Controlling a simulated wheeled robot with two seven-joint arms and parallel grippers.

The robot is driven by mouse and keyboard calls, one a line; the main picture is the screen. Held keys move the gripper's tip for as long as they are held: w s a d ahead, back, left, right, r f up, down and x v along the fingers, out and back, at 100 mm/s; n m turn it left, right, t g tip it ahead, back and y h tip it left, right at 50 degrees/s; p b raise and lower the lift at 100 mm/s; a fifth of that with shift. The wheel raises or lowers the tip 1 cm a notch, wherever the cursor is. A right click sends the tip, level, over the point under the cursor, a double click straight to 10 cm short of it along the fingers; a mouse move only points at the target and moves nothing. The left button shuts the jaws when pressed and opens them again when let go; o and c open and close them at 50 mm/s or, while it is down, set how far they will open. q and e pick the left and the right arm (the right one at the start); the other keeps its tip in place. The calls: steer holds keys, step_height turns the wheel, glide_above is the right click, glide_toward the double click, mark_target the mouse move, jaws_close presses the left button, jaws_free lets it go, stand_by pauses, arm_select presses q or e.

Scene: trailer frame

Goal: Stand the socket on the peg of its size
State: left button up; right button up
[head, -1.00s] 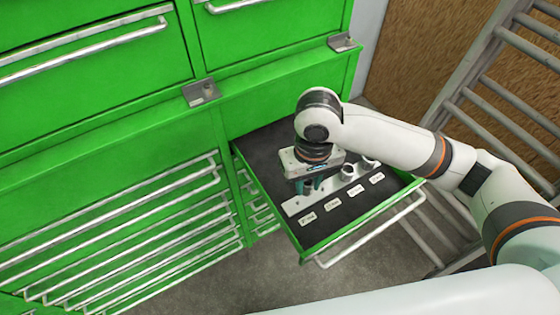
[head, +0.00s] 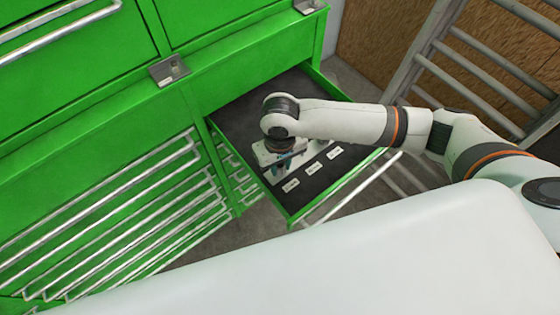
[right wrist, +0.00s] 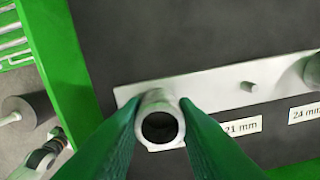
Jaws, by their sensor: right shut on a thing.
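In the right wrist view a grey metal socket (right wrist: 160,124) is pinched between the green fingertips of my right gripper (right wrist: 160,118), its round dark opening facing the camera. It overlaps the left end of the pale rail (right wrist: 210,88); whether it touches the rail I cannot tell. A bare short peg (right wrist: 248,87) stands on the rail to its right, near the 21 mm label (right wrist: 241,127). Another socket (right wrist: 313,70) is cut by the right edge, near the 24 mm label (right wrist: 306,112). In the head view my right gripper (head: 283,163) is over the rail. My left gripper is out of view.
The rail lies in an open, dark-lined drawer (head: 236,118) of a green cabinet (head: 85,140). Green drawer walls bound it, and a bar handle (head: 350,190) runs along its front. A ladder (head: 480,70) leans at the right. A label under the socket is mostly hidden.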

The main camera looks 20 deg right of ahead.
steer(key=shift+f, duration=0.1)
steer(key=o, duration=1)
step_height(320, 180, up, 12)
steer(key=shift+r+b, duration=0.15)
steer(key=shift+b, duration=0.65)
